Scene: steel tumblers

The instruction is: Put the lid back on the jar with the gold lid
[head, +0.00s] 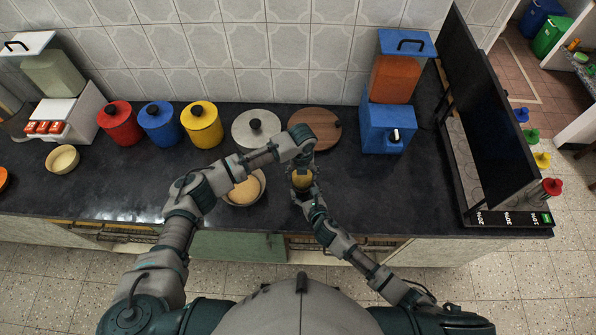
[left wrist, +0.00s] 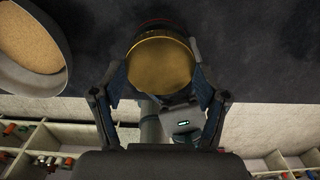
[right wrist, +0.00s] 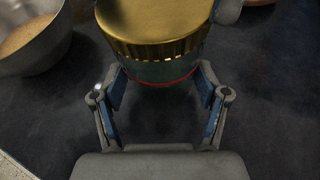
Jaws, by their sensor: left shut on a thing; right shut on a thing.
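The gold lid (head: 301,179) is at the counter's front, below my left gripper (head: 302,163). In the left wrist view the round gold lid (left wrist: 160,68) lies between the fingers of my left gripper (left wrist: 160,82), which is shut on it. In the right wrist view the lid (right wrist: 155,28) is over the jar (right wrist: 160,72), a dark glassy body with a red line. My right gripper (right wrist: 162,88) is shut on the jar from the front side. The lid looks level and lined up with the jar; I cannot tell whether it is fully seated. The jar's lower part is hidden.
A steel bowl (head: 262,190) of tan grains stands just left of the jar. Behind are a round wooden board (head: 320,122), a pale round lid (head: 243,128) and yellow, blue and red canisters (head: 200,125). A blue dispenser (head: 383,130) stands right. The counter right of the jar is clear.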

